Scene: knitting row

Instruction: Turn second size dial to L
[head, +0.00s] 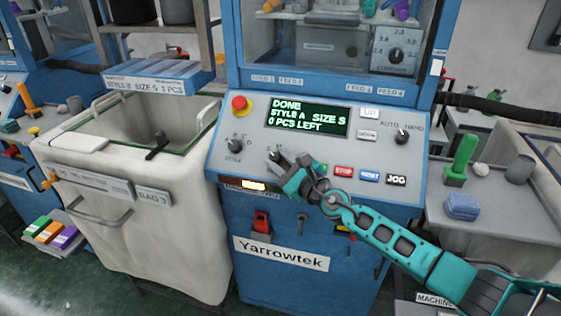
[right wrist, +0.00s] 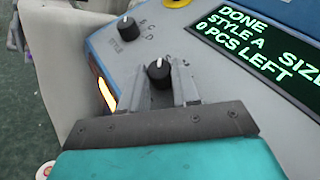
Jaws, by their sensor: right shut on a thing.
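The size dial (right wrist: 159,74) is a black knob with a white mark on its sloping grey panel (head: 222,172). Its mark points toward the panel's upper side in the right wrist view. The letters around it are too small or covered to read surely. My right gripper (head: 283,161) is at this dial, its two fingers (right wrist: 160,92) on either side of the knob and shut on it. The fingers hide part of the dial in the head view. The green display (head: 308,118) reads DONE, STYLE A, SIZE S, 0 PCS LEFT. My left gripper is not in view.
A style dial (head: 234,145) sits left of the held dial and also shows in the right wrist view (right wrist: 128,29). A red emergency button (head: 240,104) is above it. STOP, RESET and JOG buttons (head: 396,179) lie right of my gripper. A pale bin (head: 90,215) stands left.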

